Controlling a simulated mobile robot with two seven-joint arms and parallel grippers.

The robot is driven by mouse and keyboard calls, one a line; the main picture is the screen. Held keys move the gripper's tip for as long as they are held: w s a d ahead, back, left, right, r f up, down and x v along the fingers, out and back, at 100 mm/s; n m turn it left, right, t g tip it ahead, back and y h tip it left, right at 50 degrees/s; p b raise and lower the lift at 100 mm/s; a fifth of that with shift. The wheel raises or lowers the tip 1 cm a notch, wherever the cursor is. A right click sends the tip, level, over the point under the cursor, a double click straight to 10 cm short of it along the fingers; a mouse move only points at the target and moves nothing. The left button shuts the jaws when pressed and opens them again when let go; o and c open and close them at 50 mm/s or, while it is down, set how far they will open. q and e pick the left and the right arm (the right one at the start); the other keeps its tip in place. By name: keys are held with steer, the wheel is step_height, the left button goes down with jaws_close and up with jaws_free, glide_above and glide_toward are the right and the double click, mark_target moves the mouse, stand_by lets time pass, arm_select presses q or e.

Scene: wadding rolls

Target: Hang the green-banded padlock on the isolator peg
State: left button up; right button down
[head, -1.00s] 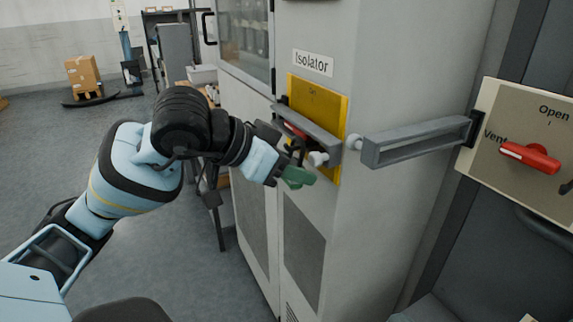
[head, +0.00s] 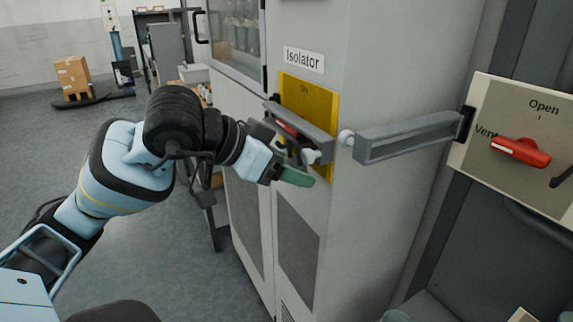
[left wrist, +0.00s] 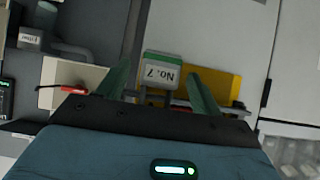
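The padlock (left wrist: 161,68) shows in the left wrist view with a "No. 7" label, upside down there, and a green band along one edge. Its shackle is partly hidden behind my gripper. My left gripper (left wrist: 160,68) has its green fingers apart, one on each side of the padlock, with a visible gap on both sides. In the head view my left gripper (head: 297,178) is just below a pale round-ended peg (head: 311,156) at the yellow isolator plate (head: 322,104). I cannot tell whether the shackle is around the peg. My right gripper is out of view.
A grey bar frame (head: 300,128) crosses the isolator plate, with a red handle behind it. Another grey frame (head: 410,137) juts from the right, beside the Vent panel (head: 545,145) with its red handle (head: 521,152). Open floor (head: 60,150) lies left.

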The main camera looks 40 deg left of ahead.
arm_select(q)
steer(key=b+v, duration=0.1)
steer(key=v, duration=0.6)
steer(key=shift+s+r, duration=0.25)
steer(key=shift+s, duration=0.05)
stand_by(0.4)
